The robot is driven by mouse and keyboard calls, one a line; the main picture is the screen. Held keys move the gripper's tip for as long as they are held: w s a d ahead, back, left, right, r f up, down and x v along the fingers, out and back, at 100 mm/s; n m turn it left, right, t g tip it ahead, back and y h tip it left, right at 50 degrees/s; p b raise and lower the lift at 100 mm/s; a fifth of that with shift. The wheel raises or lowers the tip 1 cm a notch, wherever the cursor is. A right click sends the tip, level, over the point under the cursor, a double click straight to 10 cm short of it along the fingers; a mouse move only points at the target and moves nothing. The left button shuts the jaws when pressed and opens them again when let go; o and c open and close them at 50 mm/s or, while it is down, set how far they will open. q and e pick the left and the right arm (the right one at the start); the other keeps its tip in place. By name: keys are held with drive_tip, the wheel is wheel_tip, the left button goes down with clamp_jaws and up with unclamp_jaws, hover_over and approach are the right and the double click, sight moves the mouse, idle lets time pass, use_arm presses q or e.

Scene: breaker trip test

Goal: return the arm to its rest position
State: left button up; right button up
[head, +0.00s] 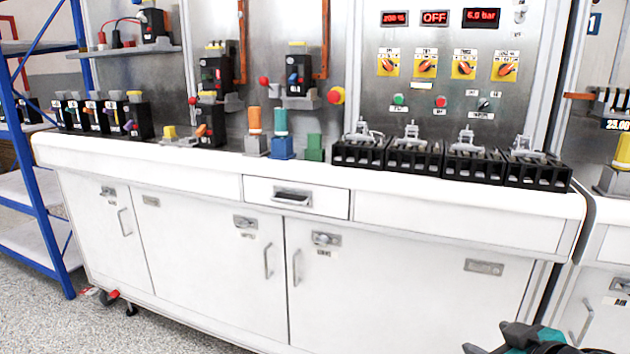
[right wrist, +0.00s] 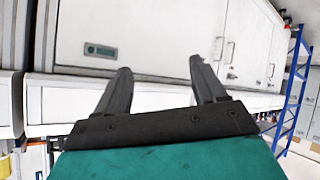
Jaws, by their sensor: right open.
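My right gripper (right wrist: 160,66) is open in the right wrist view. Its two dark fingers are apart, with nothing between them and the white cabinet front behind. In the head view only a teal and black part of my right gripper (head: 532,339) shows at the bottom right edge, low in front of the bench and clear of the bench top. My left gripper is not in view.
A white workbench (head: 230,167) with doors and a drawer (head: 296,198) spans the head view. Black breaker blocks (head: 465,163) stand on its right top, below a panel with orange rotary switches (head: 425,64). A blue shelf rack (head: 40,190) stands left. The floor in front is clear.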

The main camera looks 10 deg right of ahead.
drive_tip(key=s+a+f+y, duration=0.1)
drive_tip(key=s+a+f, duration=0.35)
drive_tip(key=a, duration=0.25)
drive_tip(key=s+a+f+m+y, duration=0.1)
drive_tip(key=s+a+f, duration=0.2)
drive_tip(key=a+f, duration=0.35)
drive_tip(key=s+a+f+y, duration=0.1)
drive_tip(key=s+a+f, duration=0.2)
drive_tip(key=a+f, duration=0.3)
use_arm(q)
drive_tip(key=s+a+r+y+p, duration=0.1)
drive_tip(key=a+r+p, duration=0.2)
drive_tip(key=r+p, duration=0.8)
drive_tip(key=p, duration=0.4)
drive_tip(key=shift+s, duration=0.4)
use_arm(e)
wheel_tip(320, 180, up, 13)
drive_tip(key=s+d, duration=0.1)
drive_tip(key=d, duration=0.1)
drive_tip(key=shift+s+d+f+g+h, duration=0.2)
drive_tip(key=shift+d+g+h, duration=0.1)
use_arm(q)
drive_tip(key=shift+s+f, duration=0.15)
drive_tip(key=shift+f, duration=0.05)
